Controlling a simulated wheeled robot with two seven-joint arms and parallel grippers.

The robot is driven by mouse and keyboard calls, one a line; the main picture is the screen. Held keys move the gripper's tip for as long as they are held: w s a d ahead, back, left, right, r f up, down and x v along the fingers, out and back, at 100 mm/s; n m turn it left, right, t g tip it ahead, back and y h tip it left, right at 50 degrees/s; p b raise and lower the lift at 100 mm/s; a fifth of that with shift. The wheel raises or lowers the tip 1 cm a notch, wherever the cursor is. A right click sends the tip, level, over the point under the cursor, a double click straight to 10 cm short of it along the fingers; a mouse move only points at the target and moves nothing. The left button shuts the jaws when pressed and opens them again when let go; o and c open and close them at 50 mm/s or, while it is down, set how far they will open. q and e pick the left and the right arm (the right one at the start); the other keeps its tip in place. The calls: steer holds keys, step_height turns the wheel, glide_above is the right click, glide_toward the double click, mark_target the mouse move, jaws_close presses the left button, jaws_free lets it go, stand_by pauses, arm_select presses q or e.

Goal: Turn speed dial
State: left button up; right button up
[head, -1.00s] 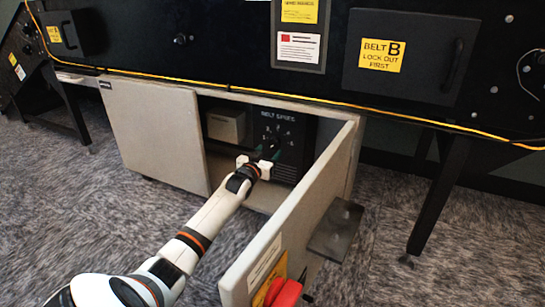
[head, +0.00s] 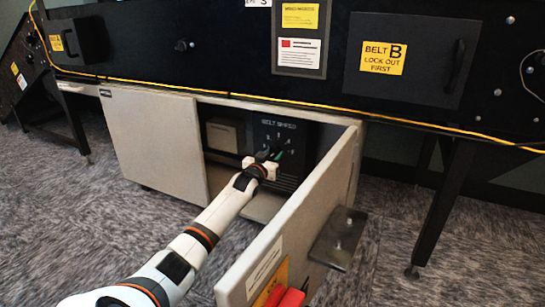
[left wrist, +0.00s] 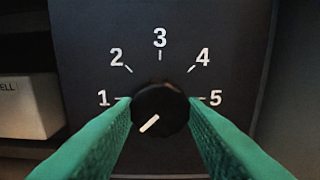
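The speed dial (left wrist: 161,111) is a round black knob on a dark panel numbered 1 to 5. Its white pointer line is toward the lower left, below the 1. In the head view the "BELT SPEED" panel (head: 279,129) is inside the open cabinet. My left gripper (head: 265,157) reaches into the cabinet in front of the panel. Its green fingers (left wrist: 161,108) are spread, one on each side of the dial and very close to its edges. I cannot tell whether they touch it. The dial is mostly hidden by the gripper in the head view. My right gripper is out of view.
The open cabinet door (head: 292,222) stands just right of my left arm, with a red part at its lower edge. A pale box (left wrist: 28,107) sits left of the panel. A closed cabinet front (head: 152,142) lies to the left, and the black conveyor frame (head: 230,55) runs above.

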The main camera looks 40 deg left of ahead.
arm_select(q)
steer(key=shift+r+m+p, duration=0.15)
steer(key=shift+m+p, duration=0.45)
steer(key=shift+p, duration=0.35)
steer(key=shift+m+p, duration=1.1)
steer(key=shift+p, duration=0.15)
steer(key=shift+m+p, duration=0.75)
steer(key=shift+m, duration=0.45)
steer(key=shift+m+p, duration=0.5)
steer(key=shift+m, duration=1.1)
steer(key=shift+f, duration=0.2)
steer(key=o, duration=1)
